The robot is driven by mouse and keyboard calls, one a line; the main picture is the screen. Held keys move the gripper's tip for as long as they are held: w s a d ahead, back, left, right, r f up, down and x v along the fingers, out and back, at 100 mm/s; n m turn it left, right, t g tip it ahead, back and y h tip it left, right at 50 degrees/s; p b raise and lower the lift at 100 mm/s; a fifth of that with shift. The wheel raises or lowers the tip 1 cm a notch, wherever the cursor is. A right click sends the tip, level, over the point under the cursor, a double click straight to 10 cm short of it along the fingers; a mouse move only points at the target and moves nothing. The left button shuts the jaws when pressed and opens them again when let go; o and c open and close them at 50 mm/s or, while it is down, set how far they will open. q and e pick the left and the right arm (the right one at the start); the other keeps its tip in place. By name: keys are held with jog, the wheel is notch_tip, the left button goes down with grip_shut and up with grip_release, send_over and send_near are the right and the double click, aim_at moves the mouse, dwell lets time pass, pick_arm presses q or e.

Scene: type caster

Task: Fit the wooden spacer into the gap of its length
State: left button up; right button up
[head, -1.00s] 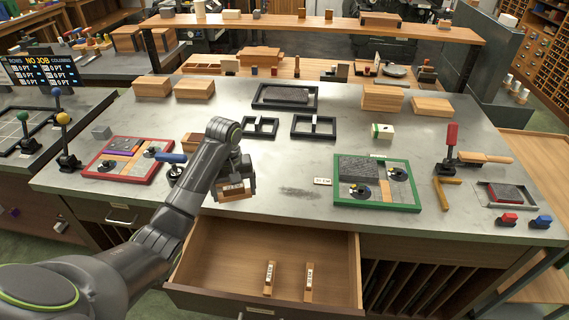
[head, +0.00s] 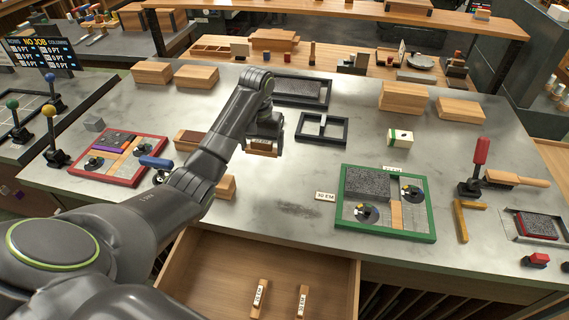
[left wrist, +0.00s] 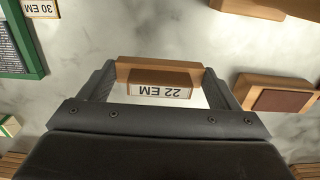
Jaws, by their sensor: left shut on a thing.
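My left gripper (head: 263,138) is shut on a wooden spacer (head: 262,148) and holds it above the middle of the grey bench. In the left wrist view the spacer (left wrist: 160,84) lies crosswise between the fingers, its "22 EM" label upside down. The green-rimmed forme (head: 386,236) holds a dark block, round pieces and a wooden piece, and stands front right, beside a "30 EM" tag (head: 326,196). The red-rimmed forme (head: 115,155) lies at the left. My right gripper is out of view.
The open drawer (head: 215,260) below the bench front holds two labelled spacers (head: 260,298). Wooden blocks (head: 197,76) and a dark tray (head: 300,92) stand behind. A red-handled lever (head: 479,160) rises at the right.

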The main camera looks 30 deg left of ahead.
aim_at(263, 177)
pick_arm(q)
notch_tip(263, 177, down, 2)
jog(key=shift+s+f+b, duration=0.15)
jog(key=shift+f+b, duration=0.1)
jog(key=shift+b, duration=0.25)
jog(key=f, duration=0.1)
jog(key=s+f+p, duration=0.1)
jog(key=f, duration=0.1)
jog(key=shift+f, duration=0.1)
jog(key=f, duration=0.1)
jog(key=f+p, duration=0.1)
jog(key=shift+w+f, duration=0.2)
jog(key=shift+f, duration=0.4)
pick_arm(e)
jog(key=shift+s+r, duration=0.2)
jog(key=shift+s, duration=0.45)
pick_arm(q)
jog(key=shift+f, duration=0.15)
jog(key=o, duration=0.8)
jog(key=shift+o, duration=0.2)
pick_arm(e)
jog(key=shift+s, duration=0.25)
